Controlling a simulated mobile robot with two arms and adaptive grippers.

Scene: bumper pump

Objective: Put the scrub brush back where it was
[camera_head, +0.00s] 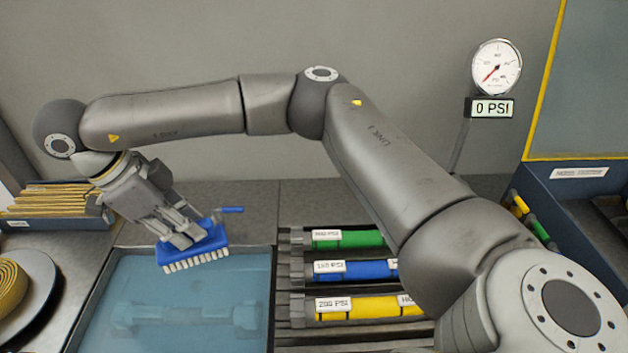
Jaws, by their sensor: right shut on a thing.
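The scrub brush (193,256) is blue with white bristles pointing down. My right gripper (180,236) is shut on it and holds it above the far part of a water-filled basin (262,262). The arm of this gripper comes in from the right and reaches across the view. The fingers hide part of the brush's top. My left gripper is not in view.
A dim part lies under the water. Green (347,239), blue (357,270) and yellow (362,307) labelled cylinders lie in a rack right of the basin. A gauge (497,67) stands behind, above a 0 PSI display (491,108). A yellow coil (11,287) sits at left.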

